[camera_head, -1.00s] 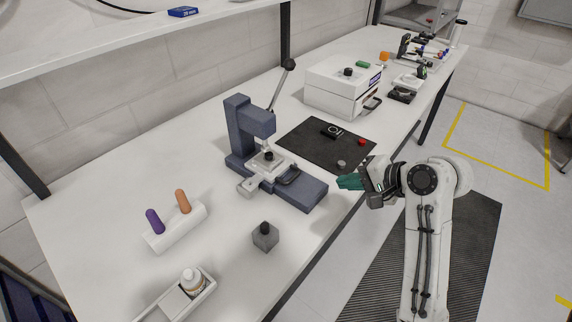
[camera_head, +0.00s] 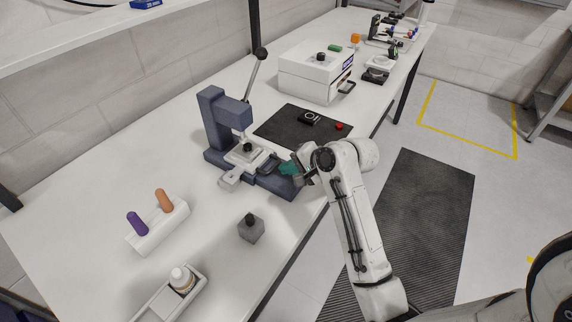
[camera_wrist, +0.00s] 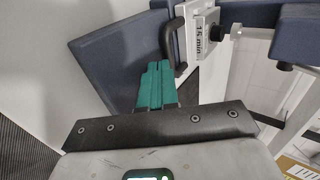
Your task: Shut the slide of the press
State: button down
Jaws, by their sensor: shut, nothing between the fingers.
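The blue-grey press (camera_head: 213,118) stands on the white table. Its white slide (camera_head: 238,158) lies on the press base below the head, with a black-knobbed piece on it. The slide's dark handle (camera_head: 268,164) faces my gripper. My gripper (camera_head: 287,168) has teal fingers, shut and empty, beside the handle over the front end of the base. The fingertips (camera_wrist: 157,66) look very close to the handle; I cannot tell whether they touch it.
A black mat (camera_head: 285,122) with small items lies behind my gripper. A white box (camera_head: 312,75) stands beyond it. A white holder (camera_head: 158,228) with purple and orange pegs is at left. The press lever (camera_head: 255,72) rises behind.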

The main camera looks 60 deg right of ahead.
jog(key=shift+w+f, duration=0.1)
jog(key=shift+w, duration=0.4)
